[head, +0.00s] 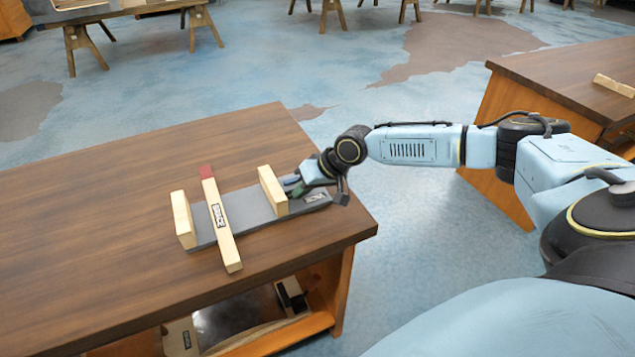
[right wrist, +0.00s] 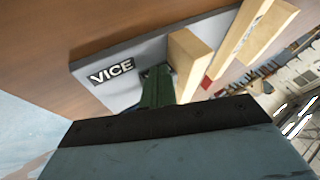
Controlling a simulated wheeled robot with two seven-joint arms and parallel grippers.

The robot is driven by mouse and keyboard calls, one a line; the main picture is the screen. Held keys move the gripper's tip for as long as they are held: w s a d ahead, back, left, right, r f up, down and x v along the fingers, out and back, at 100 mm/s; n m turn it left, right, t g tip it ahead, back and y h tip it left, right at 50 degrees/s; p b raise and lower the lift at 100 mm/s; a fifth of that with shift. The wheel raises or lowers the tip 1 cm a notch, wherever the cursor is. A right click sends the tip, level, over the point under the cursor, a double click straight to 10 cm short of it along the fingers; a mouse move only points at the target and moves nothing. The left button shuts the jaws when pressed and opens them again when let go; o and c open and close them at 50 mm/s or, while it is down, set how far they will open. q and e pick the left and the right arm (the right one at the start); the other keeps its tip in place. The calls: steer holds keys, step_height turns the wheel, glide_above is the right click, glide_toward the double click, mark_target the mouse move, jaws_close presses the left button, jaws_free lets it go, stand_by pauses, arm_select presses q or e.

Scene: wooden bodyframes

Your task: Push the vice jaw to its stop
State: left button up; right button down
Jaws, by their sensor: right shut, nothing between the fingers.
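The vice has a grey base plate (head: 247,208) lying on the wooden table, with a VICE label (right wrist: 112,71) at its right end. A pale wooden jaw (head: 273,190) stands upright near that end, and another wooden jaw (head: 183,220) stands at the left end. A wooden bar marked BRACE (head: 222,222), with a red end, lies across the base between them, apart from the right jaw. My right gripper (head: 294,187) is shut and empty at the outer face of the right jaw (right wrist: 187,62). I cannot tell whether its green fingers (right wrist: 158,86) touch it. My left gripper is not in view.
The table top (head: 110,240) is clear to the left of the vice; its right edge is close to the vice's label end. A shelf below holds loose items. Another table (head: 580,75) with a wooden piece stands at the right.

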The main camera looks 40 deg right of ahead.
steer(key=shift+w+a, duration=0.15)
steer(key=shift+a, duration=0.55)
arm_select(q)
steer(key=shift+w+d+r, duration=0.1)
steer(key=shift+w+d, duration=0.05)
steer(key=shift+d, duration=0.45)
arm_select(e)
steer(key=shift+a, duration=0.1)
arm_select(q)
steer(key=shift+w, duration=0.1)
arm_select(e)
steer(key=shift+w+a+p, duration=0.1)
steer(key=shift+a+p, duration=0.3)
steer(key=w+a+p, duration=0.1)
steer(key=a+p, duration=0.1)
steer(key=a, duration=0.1)
steer(key=a+p, duration=0.2)
steer(key=a, duration=0.2)
steer(key=w+a+p, duration=0.1)
steer(key=a+p, duration=0.1)
steer(key=a, duration=0.2)
steer(key=shift+w+r, duration=0.1)
steer(key=shift+w, duration=0.2)
steer(key=shift+w+a, duration=0.1)
steer(key=shift+a, duration=0.25)
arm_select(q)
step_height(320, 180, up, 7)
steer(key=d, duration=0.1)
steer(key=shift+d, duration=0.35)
